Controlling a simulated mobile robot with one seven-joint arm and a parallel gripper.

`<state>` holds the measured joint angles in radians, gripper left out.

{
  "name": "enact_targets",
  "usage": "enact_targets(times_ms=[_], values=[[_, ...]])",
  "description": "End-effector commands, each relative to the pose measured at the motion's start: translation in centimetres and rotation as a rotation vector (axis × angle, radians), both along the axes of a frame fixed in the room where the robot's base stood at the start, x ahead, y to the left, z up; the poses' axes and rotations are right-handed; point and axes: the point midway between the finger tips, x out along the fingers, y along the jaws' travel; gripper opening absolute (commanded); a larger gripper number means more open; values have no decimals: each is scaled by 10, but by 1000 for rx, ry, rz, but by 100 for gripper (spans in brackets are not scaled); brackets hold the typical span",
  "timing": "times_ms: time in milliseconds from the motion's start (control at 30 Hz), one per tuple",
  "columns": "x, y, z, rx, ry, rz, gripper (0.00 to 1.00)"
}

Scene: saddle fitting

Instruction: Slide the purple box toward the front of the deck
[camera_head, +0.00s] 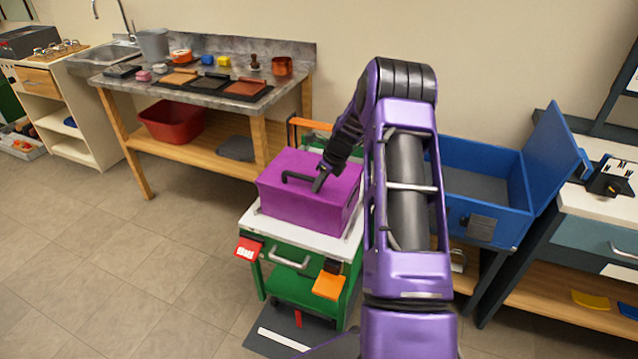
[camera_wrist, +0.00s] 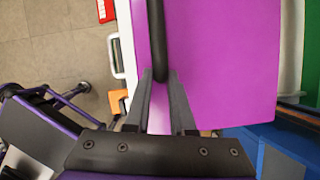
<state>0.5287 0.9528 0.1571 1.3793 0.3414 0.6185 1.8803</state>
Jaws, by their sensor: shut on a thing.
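The purple box (camera_head: 300,205) sits on the white deck (camera_head: 258,222) of a green cart. It has a dark bar handle (camera_head: 294,177) along its top. My gripper (camera_head: 320,184) reaches down from the upper right to the handle's right part and is shut on it. In the wrist view, my gripper's two fingers (camera_wrist: 160,100) close around the dark handle (camera_wrist: 155,40), with the purple box top (camera_wrist: 225,60) beneath. My arm hides the right side of the deck in the head view.
The green cart has a front handle (camera_head: 290,262), a red tag (camera_head: 248,249) and an orange tag (camera_head: 328,286). An open blue chest (camera_head: 480,180) stands to the right. A workbench (camera_head: 215,95) with several items stands behind left. The floor at left is clear.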

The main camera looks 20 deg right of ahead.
Motion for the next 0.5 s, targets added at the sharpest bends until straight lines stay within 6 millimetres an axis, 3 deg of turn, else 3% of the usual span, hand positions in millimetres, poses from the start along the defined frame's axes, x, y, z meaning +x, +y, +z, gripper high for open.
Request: enact_targets(times_ms=[200, 233, 400, 500], values=[[0, 1, 0, 1, 2, 1, 0], [0, 1, 0, 1, 2, 1, 28], [0, 0, 0, 1, 0, 0, 57], [0, 0, 0, 1, 0, 0, 57]])
